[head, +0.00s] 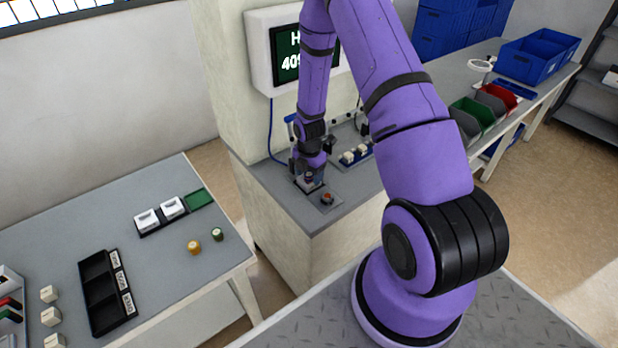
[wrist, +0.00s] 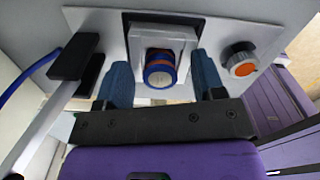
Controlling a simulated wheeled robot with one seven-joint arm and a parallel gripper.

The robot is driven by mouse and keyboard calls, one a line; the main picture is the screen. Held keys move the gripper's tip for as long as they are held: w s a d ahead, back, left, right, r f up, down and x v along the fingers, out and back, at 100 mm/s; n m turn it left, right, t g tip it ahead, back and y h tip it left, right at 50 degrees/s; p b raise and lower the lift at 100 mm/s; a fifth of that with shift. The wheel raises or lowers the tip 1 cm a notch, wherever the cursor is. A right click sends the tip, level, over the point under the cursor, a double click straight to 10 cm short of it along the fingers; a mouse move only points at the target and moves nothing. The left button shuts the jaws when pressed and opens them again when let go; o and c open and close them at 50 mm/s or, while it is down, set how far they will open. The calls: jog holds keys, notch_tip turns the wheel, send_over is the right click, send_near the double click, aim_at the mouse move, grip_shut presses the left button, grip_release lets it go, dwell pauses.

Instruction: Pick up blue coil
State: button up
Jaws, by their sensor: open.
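The blue coil (wrist: 160,70), a short cylinder with blue and copper-orange bands and a pale end face, sits in a grey holder on a light plate (wrist: 110,25) in the wrist view. My gripper (wrist: 162,82) is open, with one blue finger on each side of the coil. A gap shows between the coil and each finger. In the head view my gripper (head: 308,182) is low over the counter at the pillar, and the coil is too small and covered to make out there.
A red-orange button (wrist: 243,62) is right of the coil; it also shows in the head view (head: 327,199). A black-padded metal bar (wrist: 78,57) is close on the left. A table with a black tray (head: 103,300) is at left.

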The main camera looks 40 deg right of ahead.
jog(key=shift+s+f, duration=0.15)
jog(key=shift+f, duration=0.1)
jog(key=c, duration=0.8)
grip_shut()
jog(key=shift+a, duration=0.1)
